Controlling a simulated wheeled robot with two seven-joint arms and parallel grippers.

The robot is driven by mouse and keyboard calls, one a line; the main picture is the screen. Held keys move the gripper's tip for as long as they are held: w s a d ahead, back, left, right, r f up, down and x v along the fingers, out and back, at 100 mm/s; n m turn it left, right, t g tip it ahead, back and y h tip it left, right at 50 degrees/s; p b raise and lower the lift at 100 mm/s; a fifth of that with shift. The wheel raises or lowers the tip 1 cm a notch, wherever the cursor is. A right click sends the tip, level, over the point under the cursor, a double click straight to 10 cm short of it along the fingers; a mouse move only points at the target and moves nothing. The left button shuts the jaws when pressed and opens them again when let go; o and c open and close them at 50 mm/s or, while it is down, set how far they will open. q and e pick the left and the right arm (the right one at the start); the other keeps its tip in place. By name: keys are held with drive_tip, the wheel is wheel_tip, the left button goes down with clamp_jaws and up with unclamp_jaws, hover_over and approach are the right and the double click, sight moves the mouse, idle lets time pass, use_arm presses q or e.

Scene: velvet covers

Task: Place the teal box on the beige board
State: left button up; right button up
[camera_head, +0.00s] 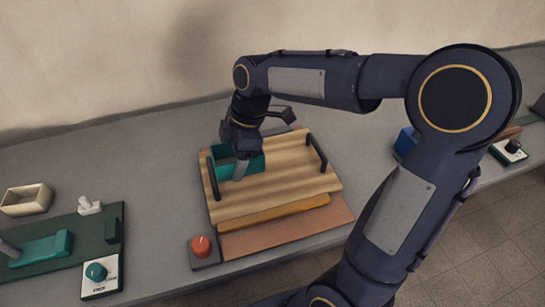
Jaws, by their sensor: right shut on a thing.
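The teal box (256,163) is open-topped and sits at the left part of the beige board (290,170), near its left handle. My right gripper (239,169) comes down over the box and is shut on it, with one grey finger showing in front of the wall. The gripper hides part of the box, and I cannot tell if its base touches the board. The beige board has striped wood and a dark handle at each end. My left gripper is not in view.
A reddish-brown mat (290,226) and an orange strip (275,213) lie at the board's front. An orange knob (201,246) stands left of the mat. A green fixture (45,250), a teal dial (96,271) and a cream tray (26,199) are at left. A blue object (405,142) is at right.

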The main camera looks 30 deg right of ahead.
drive_tip(key=d, duration=0.1)
drive_tip(key=w+d+f, duration=0.1)
drive_tip(key=d, duration=0.1)
drive_tip(key=d+f, duration=0.1)
drive_tip(key=shift+w+d, duration=0.15)
drive_tip(key=shift+w, duration=0.25)
drive_tip(key=d+f, duration=0.1)
drive_tip(key=f, duration=0.1)
drive_tip(key=w+d+f, duration=0.1)
drive_tip(key=d+f, duration=0.1)
drive_tip(key=w+d+f, duration=0.1)
drive_tip(key=d, duration=0.1)
drive_tip(key=shift+f, duration=0.4)
drive_tip(key=shift+w+d+f, duration=0.1)
drive_tip(key=shift+f, duration=0.85)
drive_tip(key=shift+w+d+f, duration=0.1)
drive_tip(key=shift+f, duration=0.8)
drive_tip(key=shift+f+b, duration=0.25)
drive_tip(key=shift+b, duration=0.15)
drive_tip(key=o, duration=1)
drive_tip(key=shift+s, duration=0.1)
drive_tip(key=shift+r, duration=0.1)
